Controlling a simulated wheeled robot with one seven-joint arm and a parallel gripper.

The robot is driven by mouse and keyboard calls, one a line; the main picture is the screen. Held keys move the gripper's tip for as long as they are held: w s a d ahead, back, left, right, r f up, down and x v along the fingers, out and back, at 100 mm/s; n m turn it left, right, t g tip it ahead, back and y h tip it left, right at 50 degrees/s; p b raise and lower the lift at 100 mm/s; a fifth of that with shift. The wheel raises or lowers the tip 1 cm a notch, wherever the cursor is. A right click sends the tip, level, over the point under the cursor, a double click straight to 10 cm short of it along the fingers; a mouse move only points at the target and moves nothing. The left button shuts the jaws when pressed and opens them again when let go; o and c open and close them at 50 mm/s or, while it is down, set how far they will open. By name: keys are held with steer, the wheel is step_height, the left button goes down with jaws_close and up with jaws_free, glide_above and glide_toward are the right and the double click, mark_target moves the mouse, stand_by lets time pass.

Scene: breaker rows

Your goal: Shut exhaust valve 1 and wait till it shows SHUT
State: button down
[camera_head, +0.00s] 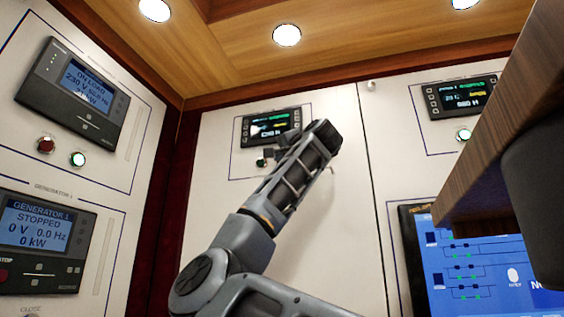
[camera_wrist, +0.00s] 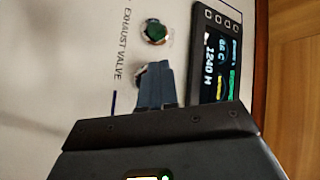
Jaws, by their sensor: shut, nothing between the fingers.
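My gripper (camera_wrist: 157,70) is shut and empty, its fingertips at the panel over a metal-ringed button (camera_wrist: 139,76). The fingers hide most of that button, and I cannot tell whether they touch it. A green button (camera_wrist: 155,32) in a metal ring is beside it, uncovered. The label EXHAUST VALVE (camera_wrist: 122,45) runs along both buttons; any number on it is not readable. A small display (camera_wrist: 216,58) shows green and yellow text and 1240 H; no valve state is readable. In the head view, the display (camera_head: 270,126) is partly hidden by my arm, with my gripper (camera_head: 266,154) just below it.
A similar display (camera_head: 462,96) with a lit button (camera_head: 463,135) is at the right. Generator panels (camera_head: 42,240) are on the left wall. A blue screen (camera_head: 480,258) is at lower right. A brown wooden edge (camera_head: 490,125) juts in at the right.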

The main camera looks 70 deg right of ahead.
steer(key=shift+s+a+b, duration=0.2)
steer(key=shift+a+b, duration=0.5)
steer(key=shift+a, duration=1.8)
